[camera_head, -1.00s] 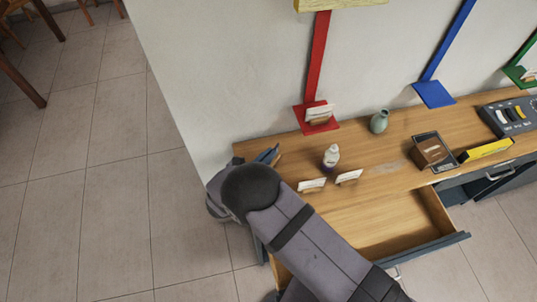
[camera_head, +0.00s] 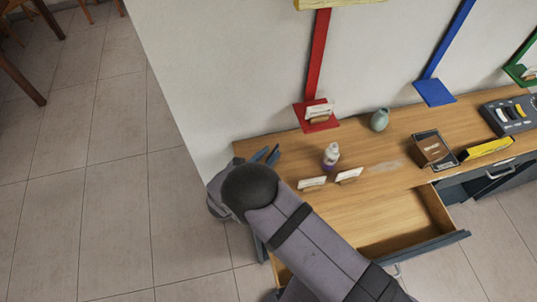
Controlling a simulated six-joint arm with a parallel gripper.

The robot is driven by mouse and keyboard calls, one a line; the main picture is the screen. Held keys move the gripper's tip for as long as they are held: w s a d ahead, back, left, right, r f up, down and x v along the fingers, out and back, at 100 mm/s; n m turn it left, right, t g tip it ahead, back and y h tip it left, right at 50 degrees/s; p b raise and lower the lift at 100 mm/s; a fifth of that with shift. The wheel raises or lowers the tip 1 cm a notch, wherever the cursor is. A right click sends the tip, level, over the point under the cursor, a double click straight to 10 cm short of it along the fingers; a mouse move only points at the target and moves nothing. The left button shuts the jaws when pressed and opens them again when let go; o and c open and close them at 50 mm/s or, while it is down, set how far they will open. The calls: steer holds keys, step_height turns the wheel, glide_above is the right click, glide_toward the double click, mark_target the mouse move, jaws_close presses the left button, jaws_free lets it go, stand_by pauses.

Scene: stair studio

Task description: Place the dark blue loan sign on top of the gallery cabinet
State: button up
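The gallery cabinet appears to be the long wooden-topped cabinet (camera_head: 390,182) along the wall, with dark blue-grey fronts. I cannot make out a dark blue loan sign. Small white cards in wooden holders stand on the top, a left one (camera_head: 312,183) and a right one (camera_head: 349,175).
A white bottle (camera_head: 331,156), a green vase (camera_head: 379,120), a brown box (camera_head: 432,149), a yellow block (camera_head: 487,147) and a grey control panel (camera_head: 512,114) stand on the top. An open drawer (camera_head: 455,236) juts forward.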

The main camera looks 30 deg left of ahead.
steer(key=shift+r, duration=0.2)
steer(key=shift+s+a, duration=0.1)
steer(key=shift+s, duration=0.2)
steer(key=b+v, duration=0.4)
steer(key=v, duration=0.7)
steer(key=shift+s+r, duration=0.2)
steer(key=w+d+r+m+g+h, duration=0.1)
steer(key=w+d+m+g+h, duration=0.25)
steer(key=d+m, duration=0.6)
steer(key=w+d+r+m+g+h, duration=0.25)
steer(key=w+d+m+g, duration=0.2)
steer(key=d, duration=1.05)
steer(key=s+d+r+m+g+y, duration=0.1)
steer(key=s+d+m+g+y, duration=0.1)
steer(key=d+m, duration=0.6)
steer(key=s+d+r+m+g+y, duration=0.1)
steer(key=s+d+m+g+y, duration=0.2)
steer(key=d+m, duration=0.5)
steer(key=s+m+y, duration=0.1)
steer(key=s+m, duration=0.1)
steer(key=m, duration=0.4)
steer(key=shift+s+d+g, duration=0.2)
steer(key=shift+d+g, duration=0.1)
steer(key=shift+d, duration=0.1)
